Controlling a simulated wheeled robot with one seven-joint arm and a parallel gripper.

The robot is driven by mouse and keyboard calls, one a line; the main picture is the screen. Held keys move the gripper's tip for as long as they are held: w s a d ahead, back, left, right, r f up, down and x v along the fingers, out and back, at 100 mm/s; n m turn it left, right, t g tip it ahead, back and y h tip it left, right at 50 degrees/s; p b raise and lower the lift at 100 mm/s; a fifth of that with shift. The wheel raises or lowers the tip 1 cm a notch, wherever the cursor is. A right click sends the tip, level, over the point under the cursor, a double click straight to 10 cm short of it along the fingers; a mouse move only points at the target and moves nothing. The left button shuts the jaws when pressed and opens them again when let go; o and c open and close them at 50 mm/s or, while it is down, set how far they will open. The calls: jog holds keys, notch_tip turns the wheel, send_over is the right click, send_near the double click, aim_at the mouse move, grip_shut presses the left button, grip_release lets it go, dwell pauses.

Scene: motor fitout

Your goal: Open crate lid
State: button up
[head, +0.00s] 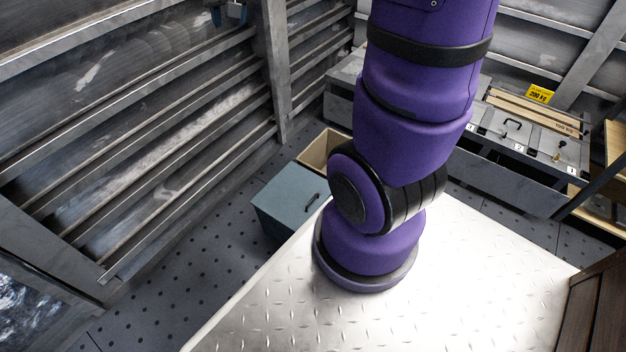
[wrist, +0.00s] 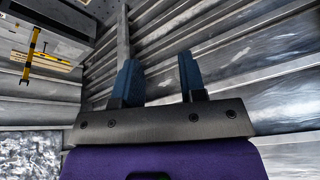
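A blue-grey crate (head: 275,222) stands on the floor to the left of my base in the head view. Its flat lid (head: 290,190) looks shut and has a dark handle (head: 311,202) near its right edge. My arm hides what lies to the right of it. My gripper (wrist: 157,78) shows two blue fingers held apart with nothing between them in the wrist view. In the head view, part of my gripper (head: 229,12) shows at the top edge, high by the left wall and well away from the crate.
A tan open-topped box (head: 322,149) stands just behind the crate. Slatted metal walls (head: 150,120) rise on the left. The dotted floor (head: 190,270) left of the crate is clear.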

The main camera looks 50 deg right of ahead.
jog(key=w+d+f+m, duration=0.2)
jog(key=w+d+f, duration=0.3)
jog(key=f, duration=0.4)
jog(key=w+d+f+m, duration=0.1)
jog(key=w+d+f, duration=0.3)
jog(key=d+f, duration=0.35)
jog(key=d+f+m+g, duration=0.15)
jog(key=d+f, duration=0.25)
jog(key=f, duration=0.5)
jog(key=d+f+m, duration=0.2)
jog(key=d+f, duration=0.1)
jog(key=f, duration=0.7)
jog(key=m+y, duration=0.1)
jog(key=m, duration=0.5)
send_near(313, 200)
jog(key=x, duration=0.8)
jog(key=shift+w+f, duration=0.2)
jog(key=shift+f, duration=0.05)
grip_shut()
